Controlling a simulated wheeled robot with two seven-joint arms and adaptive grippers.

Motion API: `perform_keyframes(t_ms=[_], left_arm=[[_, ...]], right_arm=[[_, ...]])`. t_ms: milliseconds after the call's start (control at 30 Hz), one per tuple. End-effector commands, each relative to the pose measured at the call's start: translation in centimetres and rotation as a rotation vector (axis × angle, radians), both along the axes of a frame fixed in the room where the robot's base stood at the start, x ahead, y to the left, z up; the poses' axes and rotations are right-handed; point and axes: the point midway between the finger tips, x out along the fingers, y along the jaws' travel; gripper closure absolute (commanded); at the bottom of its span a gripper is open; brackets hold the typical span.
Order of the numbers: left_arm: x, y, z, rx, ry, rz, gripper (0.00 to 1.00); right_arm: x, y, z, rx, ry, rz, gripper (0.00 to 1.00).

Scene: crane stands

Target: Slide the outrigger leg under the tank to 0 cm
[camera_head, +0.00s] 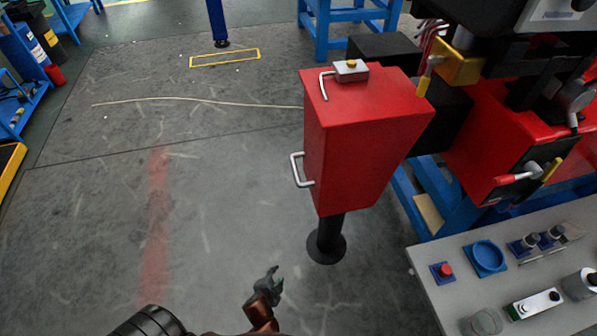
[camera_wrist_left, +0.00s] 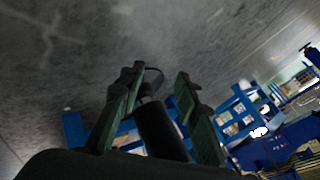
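The red tank (camera_head: 365,145) stands right of centre in the head view, with a bent grey handle on its left side. The black outrigger leg (camera_head: 328,232) comes down from under it to a round black foot. My left gripper (camera_head: 272,279) is low in the head view, left of the foot and apart from it. In the left wrist view my left gripper (camera_wrist_left: 165,95) has its fingers spread, and a dark cylinder, apparently the leg (camera_wrist_left: 160,130), shows between them in the picture; I see no contact. My right gripper is not in view.
Blue steel frames (camera_head: 345,30) stand behind and right of the tank. A grey panel with buttons and knobs (camera_head: 470,272) fills the lower right. A thin pale line, perhaps a cord (camera_head: 200,100), lies on the floor. The floor left of the tank is mostly clear.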

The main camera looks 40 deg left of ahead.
Motion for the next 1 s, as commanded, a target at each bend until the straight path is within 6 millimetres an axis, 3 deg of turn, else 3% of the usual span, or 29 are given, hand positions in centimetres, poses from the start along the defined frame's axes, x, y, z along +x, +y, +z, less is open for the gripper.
perform_keyframes(t_ms=[33, 100, 167, 200, 300, 400, 500, 567, 700, 1000], left_arm=[[3.6, 0.0, 5.3, 0.072, -0.094, -0.034, 0.70], [7.4, 0.1, 12.8, 0.191, -0.215, -0.075, 0.70], [9.7, 0.2, 19.4, 0.295, -0.313, -0.095, 0.70], [10.7, 0.3, 23.6, 0.363, -0.373, -0.101, 0.70], [11.7, 0.5, 32.7, 0.515, -0.493, -0.098, 0.70], [11.4, 0.6, 39.0, 0.626, -0.570, -0.084, 0.70], [11.0, 0.6, 42.7, 0.694, -0.615, -0.070, 0.70], [10.9, 0.6, 44.0, 0.718, -0.629, -0.068, 0.70], [12.2, 0.2, 44.4, 0.745, -0.640, -0.092, 0.70], [16.3, 2.3, 44.7, 0.743, -0.639, -0.092, 0.70]], right_arm=[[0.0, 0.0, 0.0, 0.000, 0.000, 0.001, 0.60], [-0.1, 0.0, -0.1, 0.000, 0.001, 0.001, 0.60], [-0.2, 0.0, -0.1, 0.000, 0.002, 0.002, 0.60], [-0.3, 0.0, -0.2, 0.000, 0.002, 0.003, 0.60], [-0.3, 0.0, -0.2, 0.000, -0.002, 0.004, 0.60], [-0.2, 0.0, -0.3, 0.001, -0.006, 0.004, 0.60], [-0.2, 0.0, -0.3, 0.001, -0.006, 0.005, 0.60], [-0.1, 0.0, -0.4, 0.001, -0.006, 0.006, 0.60], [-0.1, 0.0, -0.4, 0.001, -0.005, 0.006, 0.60], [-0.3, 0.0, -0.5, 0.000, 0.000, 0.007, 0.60]])
